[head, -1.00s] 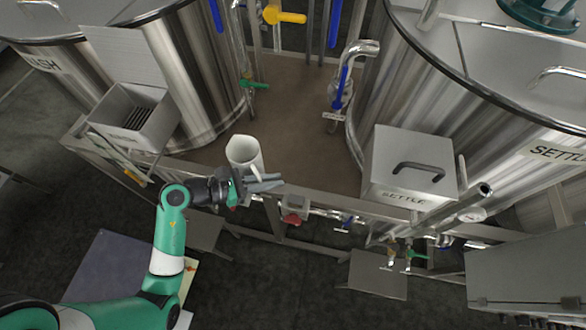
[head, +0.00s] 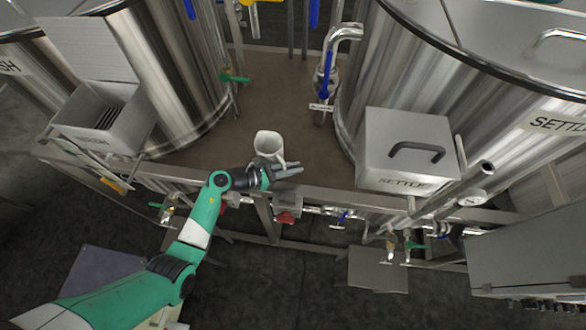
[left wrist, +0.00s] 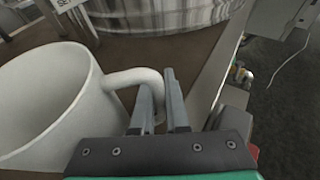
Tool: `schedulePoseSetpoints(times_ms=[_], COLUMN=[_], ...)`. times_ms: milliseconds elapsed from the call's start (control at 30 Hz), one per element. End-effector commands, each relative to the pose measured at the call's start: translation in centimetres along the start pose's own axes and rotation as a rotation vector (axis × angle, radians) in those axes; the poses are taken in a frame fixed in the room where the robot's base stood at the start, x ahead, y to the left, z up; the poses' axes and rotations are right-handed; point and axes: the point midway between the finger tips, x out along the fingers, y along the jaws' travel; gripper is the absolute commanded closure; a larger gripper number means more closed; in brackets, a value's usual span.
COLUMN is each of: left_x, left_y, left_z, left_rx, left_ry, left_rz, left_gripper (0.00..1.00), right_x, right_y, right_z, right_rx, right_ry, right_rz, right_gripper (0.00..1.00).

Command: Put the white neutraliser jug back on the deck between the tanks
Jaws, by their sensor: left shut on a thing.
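The white jug (head: 269,147) is at the front part of the brown deck (head: 250,112), between the wash tank (head: 185,80) on the left and the settle tank (head: 400,75) on the right. My left gripper (head: 285,172) is shut on the jug's handle. In the left wrist view the jug (left wrist: 45,105) fills the left side, its open rim up, and the handle passes between the fingers of the gripper (left wrist: 163,105). I cannot tell whether the jug's base touches the deck. My right gripper is not in view.
A grey settle box (head: 405,150) with a black handle stands right of the jug. An open grey box (head: 105,118) is at the left. A pipe with a blue-handled valve (head: 327,75) rises behind. A metal rail runs along the deck's front edge.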

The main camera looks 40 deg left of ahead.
Motion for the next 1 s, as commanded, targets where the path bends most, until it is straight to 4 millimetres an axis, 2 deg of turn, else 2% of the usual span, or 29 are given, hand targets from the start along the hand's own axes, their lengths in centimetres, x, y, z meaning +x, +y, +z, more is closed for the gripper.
schedulePoseSetpoints(times_ms=[300,333,467,833,1000], left_x=[0.1,0.1,0.1,-0.3,-3.3], left_y=[0.0,0.0,0.0,0.0,0.1], left_z=[-0.3,-0.2,-0.1,0.2,0.3], left_rx=[0.001,0.001,0.0,0.0,0.0], left_ry=[-0.001,-0.001,-0.001,-0.001,-0.001], left_rz=[0.001,0.0,0.0,0.001,0.005], left_gripper=[1.0,0.82,0.59,0.58,0.58], right_x=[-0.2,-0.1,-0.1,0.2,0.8], right_y=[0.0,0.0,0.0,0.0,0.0], right_z=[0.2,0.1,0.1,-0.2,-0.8], right_rx=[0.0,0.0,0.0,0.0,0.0], right_ry=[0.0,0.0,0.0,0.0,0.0], right_rz=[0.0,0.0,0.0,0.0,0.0], right_gripper=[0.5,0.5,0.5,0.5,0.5])
